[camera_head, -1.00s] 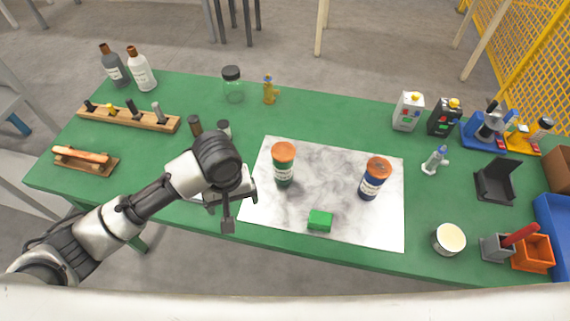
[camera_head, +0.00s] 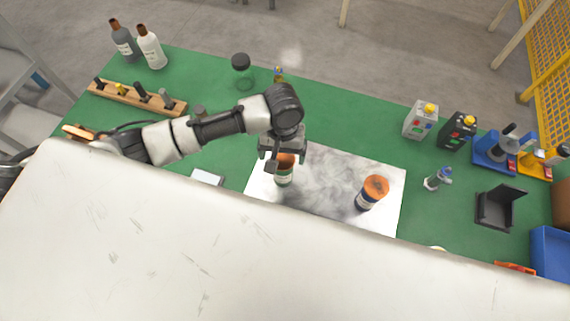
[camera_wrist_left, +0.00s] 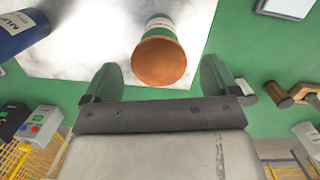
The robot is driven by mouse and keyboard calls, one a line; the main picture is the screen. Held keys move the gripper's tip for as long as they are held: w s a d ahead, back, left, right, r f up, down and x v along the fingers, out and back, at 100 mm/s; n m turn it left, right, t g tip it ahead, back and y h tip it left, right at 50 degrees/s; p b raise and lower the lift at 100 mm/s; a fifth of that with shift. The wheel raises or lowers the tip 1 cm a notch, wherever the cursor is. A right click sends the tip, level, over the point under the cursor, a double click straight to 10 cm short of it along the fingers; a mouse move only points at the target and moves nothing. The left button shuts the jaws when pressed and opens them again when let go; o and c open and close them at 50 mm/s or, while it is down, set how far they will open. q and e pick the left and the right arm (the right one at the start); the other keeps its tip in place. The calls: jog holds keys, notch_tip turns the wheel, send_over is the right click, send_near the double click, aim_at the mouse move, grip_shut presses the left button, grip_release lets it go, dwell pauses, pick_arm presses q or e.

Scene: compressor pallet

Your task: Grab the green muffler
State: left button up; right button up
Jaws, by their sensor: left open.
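The green muffler (camera_head: 284,176), a cylinder with a green body, white label and orange-brown end, stands on the white marbled sheet. My left gripper (camera_head: 282,160) is over it in the head view and hides part of its top. In the left wrist view the muffler (camera_wrist_left: 160,52) shows beyond and between the two open fingers (camera_wrist_left: 160,85); whether they touch it I cannot tell. A blue muffler (camera_head: 373,192) with an orange top stands to the right on the same sheet, and shows at the wrist view's upper left (camera_wrist_left: 22,32). My right gripper is not in view.
The marbled sheet (camera_head: 325,195) lies on the green table (camera_head: 350,112). Two bottles (camera_head: 150,46) and a wooden rack (camera_head: 135,97) are at the left, a jar (camera_head: 241,72) at the back. Small boxes (camera_head: 420,120), a black holder (camera_head: 498,207) and a blue bin (camera_head: 552,255) are at the right.

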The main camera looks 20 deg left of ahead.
pick_arm(q)
jog(key=shift+f, duration=0.4)
jog(key=shift+w+f, duration=0.1)
jog(key=shift+f, duration=0.2)
jog(key=f+p, duration=0.1)
jog(key=f, duration=0.3)
jog(key=shift+s+d+f+p, duration=0.1)
jog(key=shift+s+f+p, duration=0.1)
jog(key=shift+p, duration=0.15)
jog(key=shift+f, duration=0.2)
jog(key=shift+c, duration=0.6)
jog(key=c, duration=1)
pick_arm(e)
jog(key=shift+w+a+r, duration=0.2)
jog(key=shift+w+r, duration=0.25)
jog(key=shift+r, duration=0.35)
pick_arm(q)
jog(key=shift+r, duration=0.1)
